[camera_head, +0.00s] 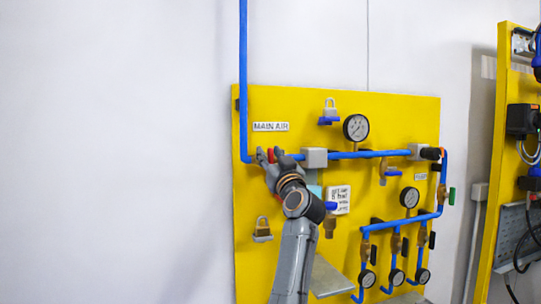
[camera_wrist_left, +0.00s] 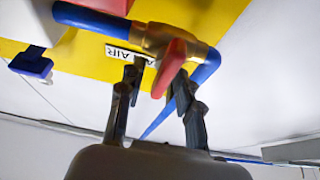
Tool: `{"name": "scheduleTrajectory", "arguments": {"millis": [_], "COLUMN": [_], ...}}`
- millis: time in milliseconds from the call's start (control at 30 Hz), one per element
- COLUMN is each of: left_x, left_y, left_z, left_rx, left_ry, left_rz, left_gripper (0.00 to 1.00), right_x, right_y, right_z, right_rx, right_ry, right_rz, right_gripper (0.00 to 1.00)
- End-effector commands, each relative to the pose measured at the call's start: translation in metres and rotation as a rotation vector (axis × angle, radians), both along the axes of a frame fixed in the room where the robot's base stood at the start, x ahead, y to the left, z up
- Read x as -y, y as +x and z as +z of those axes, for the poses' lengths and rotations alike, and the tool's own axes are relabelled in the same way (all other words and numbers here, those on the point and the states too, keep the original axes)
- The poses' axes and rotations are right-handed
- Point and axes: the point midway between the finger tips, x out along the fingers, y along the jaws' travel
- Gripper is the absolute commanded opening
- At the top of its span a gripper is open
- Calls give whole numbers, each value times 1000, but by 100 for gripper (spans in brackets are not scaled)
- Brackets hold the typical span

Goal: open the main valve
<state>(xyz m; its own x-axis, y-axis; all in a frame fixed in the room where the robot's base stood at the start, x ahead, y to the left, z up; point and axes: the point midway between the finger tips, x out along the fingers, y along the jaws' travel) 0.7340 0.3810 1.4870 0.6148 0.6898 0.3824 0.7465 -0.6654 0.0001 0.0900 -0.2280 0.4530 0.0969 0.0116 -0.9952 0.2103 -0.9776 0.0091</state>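The main valve has a red handle (camera_head: 271,155) and sits on the blue pipe just below the MAIN AIR label (camera_head: 270,127). In the left wrist view its brass body (camera_wrist_left: 155,38) is on the blue pipe, and the red handle (camera_wrist_left: 170,68) slants down and towards the camera. My left gripper (camera_head: 270,155) is at the valve, hiding part of it. In the left wrist view my left gripper (camera_wrist_left: 157,82) is open, with the handle between or just beyond its fingertips, close to the right finger. I cannot tell whether they touch. My right gripper is not in view.
The yellow panel (camera_head: 290,103) carries gauges (camera_head: 356,127), blue pipes and other valves, one with a green handle (camera_head: 452,195). A second yellow panel (camera_head: 505,100) stands right. The wall left is clear.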

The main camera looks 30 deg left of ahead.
Motion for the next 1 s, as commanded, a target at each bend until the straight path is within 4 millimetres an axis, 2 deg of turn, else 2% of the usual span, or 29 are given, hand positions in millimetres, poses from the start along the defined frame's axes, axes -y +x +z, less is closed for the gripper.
{"name": "scheduleTrajectory", "arguments": {"millis": [33,133,167,600,933,967,1000], "left_x": [0,0,0,0,-1,-1,-1], "left_y": [0,0,0,-1,-2,-2,-2], "left_z": [0,0,0,1,-1,-1,-1], "left_rx": [0,0,0,77,92,92,92], "left_ry": [0,0,0,-73,-83,-83,-83], "left_rz": [0,0,0,-1,-1,-1,-1], "left_gripper": [23,2,0,0,0,15,23], "right_x": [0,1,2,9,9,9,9], "right_y": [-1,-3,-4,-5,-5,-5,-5], "right_z": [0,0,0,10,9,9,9], "right_rx": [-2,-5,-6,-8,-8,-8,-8], "right_ry": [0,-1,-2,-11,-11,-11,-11], "right_rz": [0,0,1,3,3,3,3], "right_gripper": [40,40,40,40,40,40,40]}}
